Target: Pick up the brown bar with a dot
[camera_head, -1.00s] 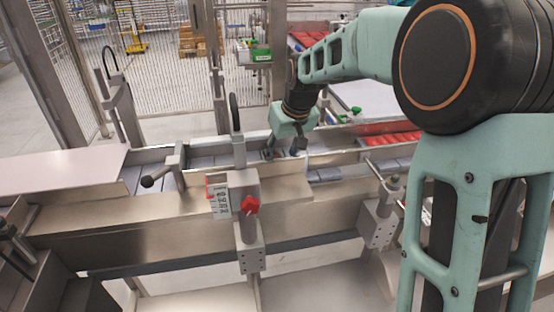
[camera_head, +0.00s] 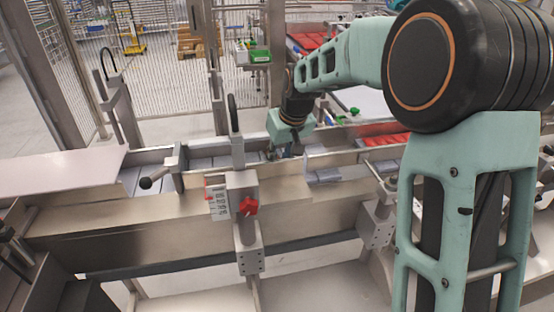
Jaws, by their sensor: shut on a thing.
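My gripper (camera_head: 284,152) reaches down into the conveyor channel (camera_head: 230,153) in the middle of the view, behind the near steel side wall. Its fingers are small and partly hidden by the rail. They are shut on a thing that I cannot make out. No brown bar with a dot can be told apart in this view; the wall and fingers hide part of the channel floor.
Steel side walls (camera_head: 150,215) run along the channel. Red trays (camera_head: 383,140) lie behind on the right. A mesh fence (camera_head: 160,60) stands at the back.

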